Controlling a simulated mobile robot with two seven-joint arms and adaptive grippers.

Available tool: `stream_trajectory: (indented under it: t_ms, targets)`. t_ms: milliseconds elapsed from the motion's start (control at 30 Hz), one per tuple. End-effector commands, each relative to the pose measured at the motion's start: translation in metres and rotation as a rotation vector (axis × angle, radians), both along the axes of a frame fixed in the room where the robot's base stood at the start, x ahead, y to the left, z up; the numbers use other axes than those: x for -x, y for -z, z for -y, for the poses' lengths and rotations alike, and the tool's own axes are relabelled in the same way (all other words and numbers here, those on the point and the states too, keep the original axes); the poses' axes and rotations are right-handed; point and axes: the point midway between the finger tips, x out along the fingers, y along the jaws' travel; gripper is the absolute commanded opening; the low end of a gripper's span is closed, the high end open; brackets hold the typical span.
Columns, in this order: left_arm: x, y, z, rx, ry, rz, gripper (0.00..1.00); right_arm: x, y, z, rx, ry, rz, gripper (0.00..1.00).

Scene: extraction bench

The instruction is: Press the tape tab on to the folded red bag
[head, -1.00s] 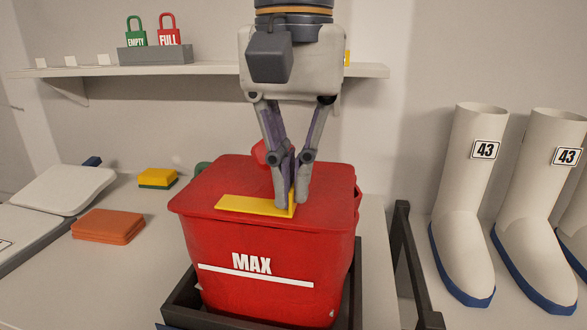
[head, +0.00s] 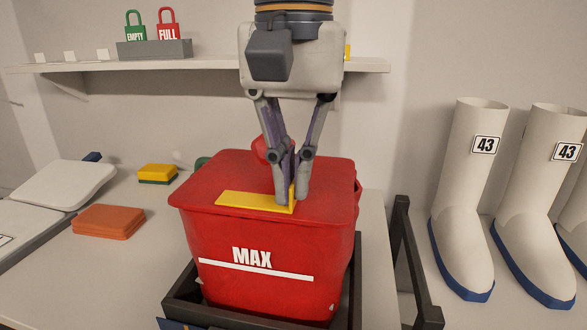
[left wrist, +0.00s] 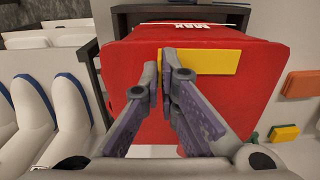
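The folded red bag (head: 225,240), marked MAX with a white line, stands with a flat, closed top. A yellow tape tab (head: 250,202) lies along the front edge of that top. At its right end a short yellow piece stands up between the fingertips of my left gripper (head: 292,198). My left gripper points down and is shut on this upright end. In the left wrist view the yellow tape tab (left wrist: 212,61) runs across the red bag (left wrist: 265,85) behind the fingers (left wrist: 163,56). The fingers hide part of the tape. My right gripper is not in view.
The bag sits in a dark tray (head: 183,310). An orange block (head: 107,221) and a yellow-green sponge (head: 158,173) lie to the left. White boots (head: 468,200) stand at right. A shelf (head: 225,66) with EMPTY and FULL padlocks (head: 168,25) hangs behind.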

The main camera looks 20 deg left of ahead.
Motion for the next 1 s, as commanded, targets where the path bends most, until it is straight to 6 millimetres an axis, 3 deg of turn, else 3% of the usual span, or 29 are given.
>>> stream_trajectory:
  t_ms: [33,100,133,567,667,900,1000]
  targets:
    - [0.000,0.002,0.000,-0.001,0.000,-0.005,0.09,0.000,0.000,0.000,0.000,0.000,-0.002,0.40]
    - [0.000,0.002,0.000,-0.001,0.000,-0.005,0.25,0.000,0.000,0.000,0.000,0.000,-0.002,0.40]
    - [0.000,0.002,0.000,-0.001,0.000,-0.005,0.28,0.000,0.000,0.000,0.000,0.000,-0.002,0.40]
    - [0.000,-0.003,0.000,-0.001,-0.001,0.000,0.28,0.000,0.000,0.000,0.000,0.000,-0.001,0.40]
    - [-0.001,-0.020,0.000,-0.002,-0.003,0.003,0.28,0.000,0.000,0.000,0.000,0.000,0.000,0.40]
    - [-0.001,-0.085,0.001,0.000,-0.003,0.002,0.28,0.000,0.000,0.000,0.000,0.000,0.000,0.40]
    - [-0.001,-0.104,0.001,-0.002,-0.003,0.000,0.28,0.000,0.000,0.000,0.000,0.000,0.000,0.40]
